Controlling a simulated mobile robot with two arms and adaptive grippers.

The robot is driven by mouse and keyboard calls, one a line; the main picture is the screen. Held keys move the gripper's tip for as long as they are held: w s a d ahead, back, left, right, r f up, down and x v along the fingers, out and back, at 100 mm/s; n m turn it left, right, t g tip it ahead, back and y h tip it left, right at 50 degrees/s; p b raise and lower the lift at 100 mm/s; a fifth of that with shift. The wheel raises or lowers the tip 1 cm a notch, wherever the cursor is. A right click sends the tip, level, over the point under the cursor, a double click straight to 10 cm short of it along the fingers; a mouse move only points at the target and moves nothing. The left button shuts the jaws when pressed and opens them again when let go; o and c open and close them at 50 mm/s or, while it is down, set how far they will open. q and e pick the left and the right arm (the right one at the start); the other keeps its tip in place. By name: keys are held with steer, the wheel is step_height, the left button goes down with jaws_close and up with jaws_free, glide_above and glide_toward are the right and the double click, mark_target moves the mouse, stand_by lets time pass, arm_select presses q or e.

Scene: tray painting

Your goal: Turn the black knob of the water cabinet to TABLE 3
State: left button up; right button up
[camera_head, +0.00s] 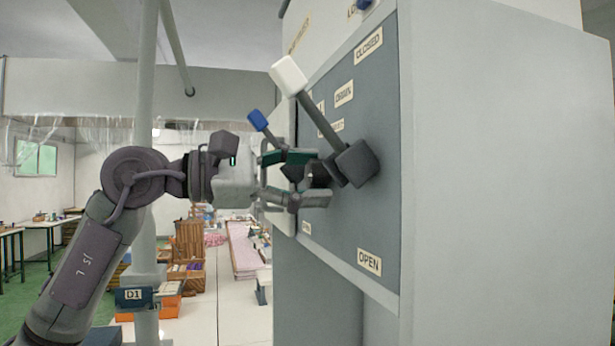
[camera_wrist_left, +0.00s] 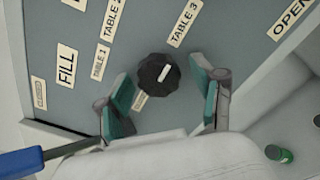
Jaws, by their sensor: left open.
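The black knob (camera_wrist_left: 153,77) sits on the cabinet's grey panel (camera_wrist_left: 215,30) and carries a short white mark. The mark slants along a line between the TABLE 3 label (camera_wrist_left: 185,23) and a small label (camera_wrist_left: 140,100) below the knob; I cannot tell which end points. My left gripper (camera_head: 310,178) is open, its fingers apart on either side of the knob in the left wrist view (camera_wrist_left: 166,100). I see no clear contact. In the head view the fingers and a lever hide most of the knob. My right gripper is not in view.
A white-tipped lever (camera_head: 320,118) with a grey hub stands out from the panel close beside my gripper. A blue-tipped lever (camera_head: 258,120) is on its left. TABLE 1 (camera_wrist_left: 100,62), TABLE 2 (camera_wrist_left: 115,18) and FILL (camera_wrist_left: 66,65) labels are on the panel. A pole (camera_head: 146,90) stands behind my arm.

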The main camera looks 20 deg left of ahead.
arm_select(q)
steer(key=shift+s+a, duration=0.1)
steer(key=shift+a, duration=0.05)
steer(key=v, duration=1.1)
steer(key=shift+s+a, duration=0.2)
steer(key=shift+a, duration=0.05)
